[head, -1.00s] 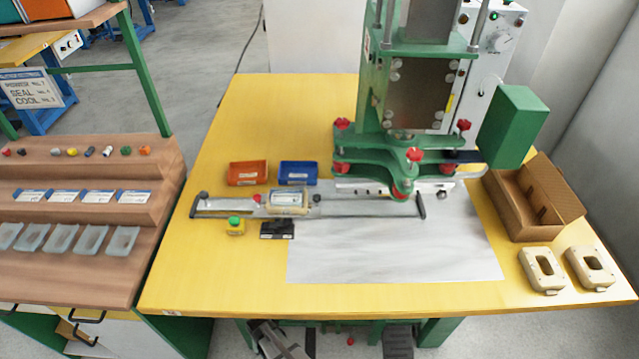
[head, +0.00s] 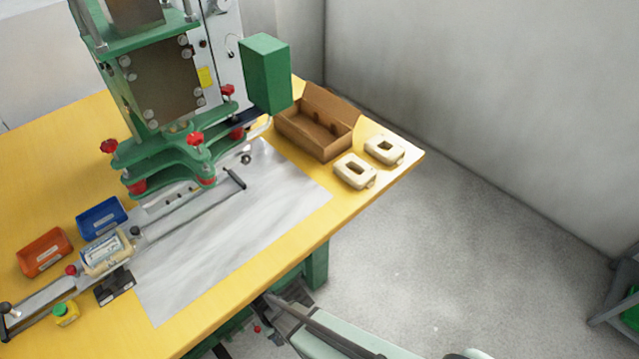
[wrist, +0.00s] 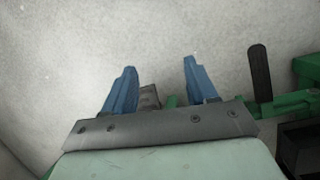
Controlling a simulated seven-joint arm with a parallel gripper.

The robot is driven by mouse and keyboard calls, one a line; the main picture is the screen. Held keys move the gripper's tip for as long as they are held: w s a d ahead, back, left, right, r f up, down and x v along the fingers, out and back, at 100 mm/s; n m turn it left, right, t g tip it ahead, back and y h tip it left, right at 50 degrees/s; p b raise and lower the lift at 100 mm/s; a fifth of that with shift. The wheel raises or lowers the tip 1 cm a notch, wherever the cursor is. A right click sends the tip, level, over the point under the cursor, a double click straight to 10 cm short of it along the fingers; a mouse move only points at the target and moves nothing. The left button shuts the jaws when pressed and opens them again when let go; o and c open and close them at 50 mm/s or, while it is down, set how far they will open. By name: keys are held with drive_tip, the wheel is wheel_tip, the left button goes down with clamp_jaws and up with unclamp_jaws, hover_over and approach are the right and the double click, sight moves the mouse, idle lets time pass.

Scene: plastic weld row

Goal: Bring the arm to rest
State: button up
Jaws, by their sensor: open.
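My gripper (wrist: 158,88) shows in the wrist view as two blue fingers set wide apart on a grey mount. It is open, with nothing between the fingers. Behind it are pale floor and some green metal parts. In the head view a pale green link of my arm shows at the bottom, below the front edge of the yellow table (head: 235,262). The fingers cannot be made out in that view.
A green press (head: 165,120) stands on the table, with a sliding fixture holding a cream part (head: 107,255) before it. Orange (head: 44,252) and blue bins (head: 101,217), a cardboard box (head: 318,122) and two cream housings (head: 355,171) lie around.

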drive_tip(key=d+r+m+g, duration=0.1)
drive_tip(key=d+m, duration=0.1)
drive_tip(key=d, duration=0.7)
drive_tip(key=d+r+m+g, duration=0.1)
drive_tip(key=d+r+m, duration=0.1)
drive_tip(key=d, duration=0.7)
drive_tip(key=s+d+r+m+g+y, duration=0.2)
drive_tip(key=s+d, duration=0.5)
drive_tip(key=d, duration=0.5)
drive_tip(key=shift+s+d+r+m+g+y, duration=0.15)
drive_tip(key=shift+s+r+m+g+y, duration=0.2)
drive_tip(key=shift+r+m+y, duration=0.3)
